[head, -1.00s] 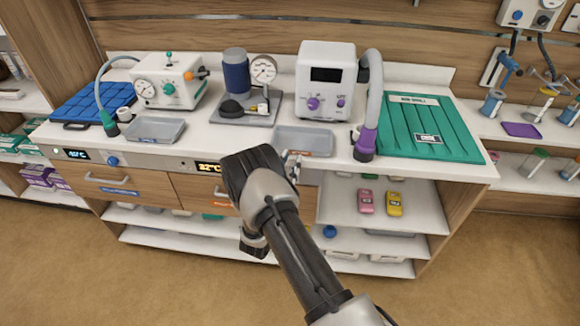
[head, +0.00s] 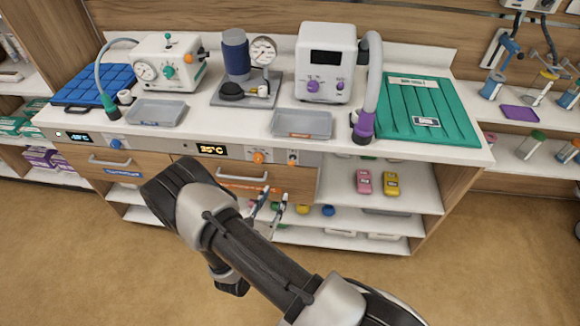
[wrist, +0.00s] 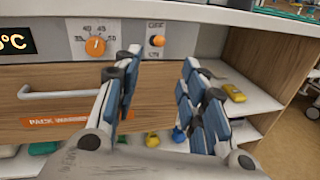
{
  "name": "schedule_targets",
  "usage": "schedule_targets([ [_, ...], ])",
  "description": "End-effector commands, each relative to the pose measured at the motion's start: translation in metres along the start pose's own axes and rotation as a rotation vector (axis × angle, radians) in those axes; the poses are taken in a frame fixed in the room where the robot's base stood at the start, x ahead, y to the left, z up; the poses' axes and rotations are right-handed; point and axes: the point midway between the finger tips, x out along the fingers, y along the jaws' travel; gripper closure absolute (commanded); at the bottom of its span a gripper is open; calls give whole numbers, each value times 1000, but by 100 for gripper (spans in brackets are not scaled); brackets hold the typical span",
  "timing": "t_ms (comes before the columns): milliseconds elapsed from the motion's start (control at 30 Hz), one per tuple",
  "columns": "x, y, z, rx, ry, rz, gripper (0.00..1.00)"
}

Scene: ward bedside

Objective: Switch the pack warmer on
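The pack warmer is the right drawer unit under the counter, with an orange-labelled drawer (head: 245,183), which is shut. Its panel carries a lit amber display (head: 212,150), an orange dial (head: 258,157) and a small orange switch (head: 292,158). The wrist view shows the dial (wrist: 95,46) and, to its right, the switch (wrist: 157,41), with OFF printed above and a blurred label below. I cannot tell the switch's position. My gripper (head: 268,205) is open and empty in front of the drawer, below the switch. Its two blue-padded fingers (wrist: 160,62) are apart, touching nothing visible.
A similar blue-labelled drawer (head: 105,162) with a blue knob (head: 115,143) is at the left. Grey trays (head: 302,124), a white machine (head: 326,65) and a green mat (head: 425,105) stand on the counter. Open shelves (head: 375,185) lie right of the drawer. The floor in front is clear.

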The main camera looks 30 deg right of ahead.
Motion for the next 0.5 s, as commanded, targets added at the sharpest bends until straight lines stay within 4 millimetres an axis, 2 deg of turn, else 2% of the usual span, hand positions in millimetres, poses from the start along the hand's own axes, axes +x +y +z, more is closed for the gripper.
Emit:
schedule_targets([
  [100, 28, -2, -2, 3, -2, -8, 62],
  [500, 112, -1, -2, 2, -2, -3, 62],
])
